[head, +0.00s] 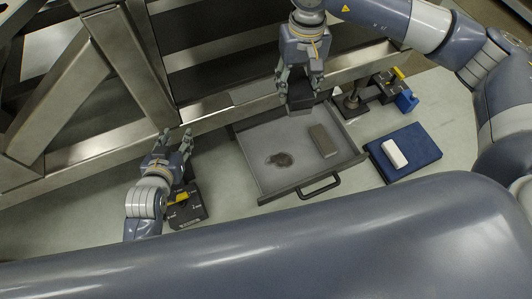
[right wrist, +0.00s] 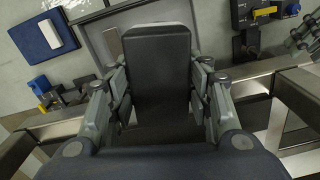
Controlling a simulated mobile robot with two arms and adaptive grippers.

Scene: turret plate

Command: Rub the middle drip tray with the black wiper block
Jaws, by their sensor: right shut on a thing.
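My right gripper (head: 299,88) is shut on the black wiper block (head: 300,98) and holds it over the back edge of the drip tray. The right wrist view shows the block (right wrist: 158,70) between both fingers. The grey drip tray (head: 262,178) is pulled out like a drawer, with a black handle at its front. A dark stain (head: 281,160) marks its floor, left of centre. A grey-brown block (head: 323,140) lies in the tray's right part. My left gripper (head: 177,140) is open and empty, left of the tray.
A blue pad (head: 420,143) with a white block (head: 394,154) lies right of the tray. A black box (head: 188,207) with a yellow part stands near my left arm. A dark fixture with a blue part (head: 406,101) is at back right. A metal frame (head: 110,155) runs behind.

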